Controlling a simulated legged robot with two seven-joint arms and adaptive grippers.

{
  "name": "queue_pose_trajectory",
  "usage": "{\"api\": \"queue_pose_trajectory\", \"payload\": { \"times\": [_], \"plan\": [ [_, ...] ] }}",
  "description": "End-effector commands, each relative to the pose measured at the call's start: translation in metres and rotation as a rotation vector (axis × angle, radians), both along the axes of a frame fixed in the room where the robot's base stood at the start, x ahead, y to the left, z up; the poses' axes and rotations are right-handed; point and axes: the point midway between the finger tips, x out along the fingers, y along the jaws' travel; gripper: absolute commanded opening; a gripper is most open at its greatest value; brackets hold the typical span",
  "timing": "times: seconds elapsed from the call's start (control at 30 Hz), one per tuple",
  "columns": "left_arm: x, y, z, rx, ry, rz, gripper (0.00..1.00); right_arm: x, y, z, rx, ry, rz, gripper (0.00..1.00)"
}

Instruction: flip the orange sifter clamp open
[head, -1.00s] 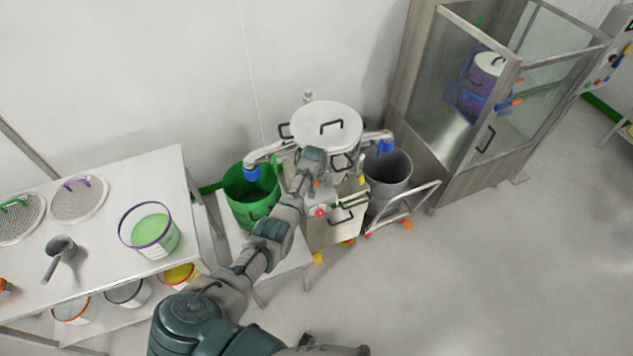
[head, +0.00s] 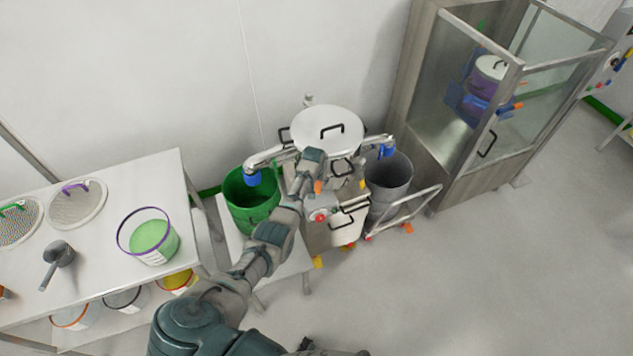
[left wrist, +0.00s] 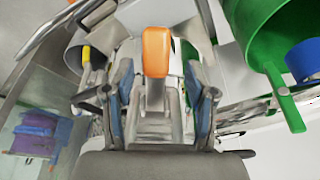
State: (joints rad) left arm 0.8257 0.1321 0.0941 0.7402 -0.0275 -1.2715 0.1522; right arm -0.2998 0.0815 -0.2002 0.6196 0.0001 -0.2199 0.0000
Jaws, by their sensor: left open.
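The sifter (head: 326,128) stands by the wall with a white lid and a black handle on top. Its orange clamp (head: 318,187) shows as a small orange tip just beside my left gripper (head: 312,163). In the left wrist view the orange clamp handle (left wrist: 156,52) stands up between the two fingers of my left gripper (left wrist: 158,88). The fingers are open, one on each side of the handle, with visible gaps. The clamp's lower part is partly hidden behind the gripper. My right gripper is not in view.
A green bin (head: 250,203) is left of the sifter and a grey bin (head: 390,188) is right, by a cart rail (head: 413,208). A white table (head: 100,235) with sieves, a scoop and a tub stands left. A glass cabinet (head: 480,120) stands right. Open floor lies front right.

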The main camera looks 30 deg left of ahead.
Motion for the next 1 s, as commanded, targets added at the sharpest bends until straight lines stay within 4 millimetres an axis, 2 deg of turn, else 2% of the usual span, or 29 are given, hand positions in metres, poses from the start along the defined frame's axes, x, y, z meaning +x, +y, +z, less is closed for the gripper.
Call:
{"api": "queue_pose_trajectory", "payload": {
  "times": [0.13, 0.27, 0.5, 0.7, 1.0],
  "plan": [
    [-0.002, -0.002, 0.004, -0.002, 0.002, 0.000, 0.56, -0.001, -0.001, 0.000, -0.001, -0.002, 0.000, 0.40],
    [-0.005, -0.003, 0.020, -0.001, 0.001, 0.000, 0.56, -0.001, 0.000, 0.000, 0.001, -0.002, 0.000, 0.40],
    [-0.017, -0.005, 0.070, -0.002, -0.002, -0.001, 0.56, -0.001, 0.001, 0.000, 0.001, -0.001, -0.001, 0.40],
    [-0.025, -0.006, 0.101, -0.002, 0.002, 0.000, 0.56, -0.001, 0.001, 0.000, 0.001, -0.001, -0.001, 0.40],
    [-0.028, -0.007, 0.111, -0.002, 0.004, 0.000, 0.56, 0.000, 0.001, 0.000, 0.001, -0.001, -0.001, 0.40]
  ]
}}
